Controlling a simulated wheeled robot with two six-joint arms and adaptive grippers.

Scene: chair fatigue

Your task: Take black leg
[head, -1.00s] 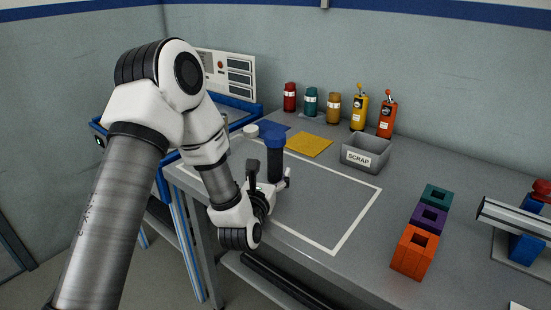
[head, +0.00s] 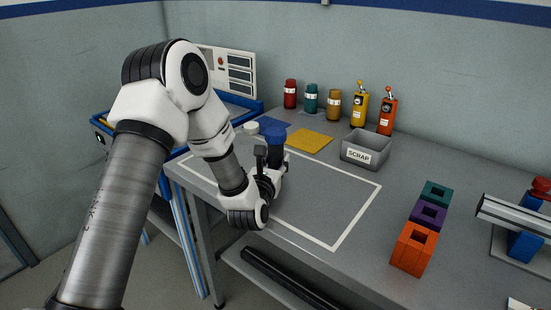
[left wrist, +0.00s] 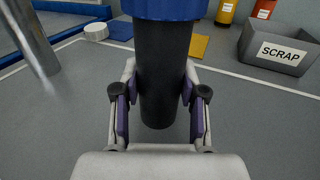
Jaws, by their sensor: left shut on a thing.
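The black leg (head: 275,157) with a blue cap (head: 274,135) stands upright at the left part of the table. It also shows large in the left wrist view (left wrist: 163,70), with the blue cap at the top edge. My left gripper (head: 271,170) is around the black leg, low on its body. In the left wrist view the two fingers with purple pads (left wrist: 160,98) press on either side of the leg. Whether the leg's bottom touches the table is hard to tell. My right gripper is not seen.
A grey scrap bin (head: 366,151) stands behind, right of a yellow sheet (head: 309,141) and a blue sheet (head: 270,125). Several bottles line the back. Orange (head: 413,250), purple (head: 428,215) and teal (head: 437,195) blocks stand at right. The white-outlined area's right half is clear.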

